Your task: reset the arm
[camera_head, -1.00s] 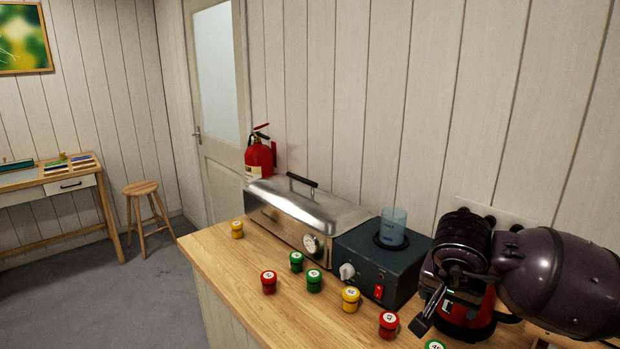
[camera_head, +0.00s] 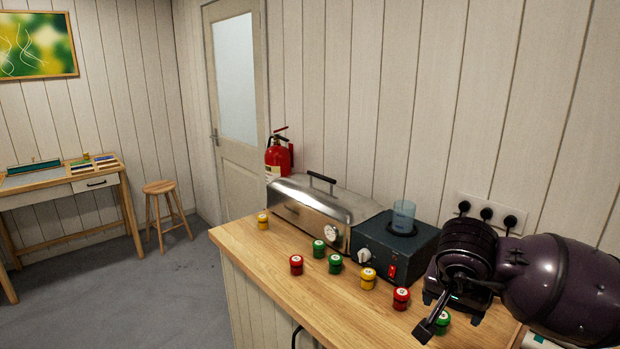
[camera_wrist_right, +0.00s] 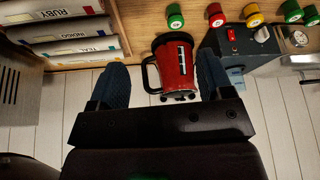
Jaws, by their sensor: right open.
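My right arm shows at the right in the head view, over the bench's right end, with its dark gripper (camera_head: 436,316) pointing down and to the left. In the right wrist view the right gripper (camera_wrist_right: 158,80) is open, its two blue-padded fingers apart. A red kettle-like vessel (camera_wrist_right: 174,66) with a black handle shows in the gap between them; nothing shows the fingers touching it. In the head view this vessel is hidden behind my arm. My left gripper is not in view.
The wooden bench (camera_head: 262,265) carries a steel steamer box (camera_head: 300,205), a dark heater box (camera_head: 380,250) with a blue beaker (camera_head: 403,216), and several coloured jars. Labelled binder-like boxes (camera_wrist_right: 60,28) show in the wrist view. Floor (camera_head: 120,290) at left is clear.

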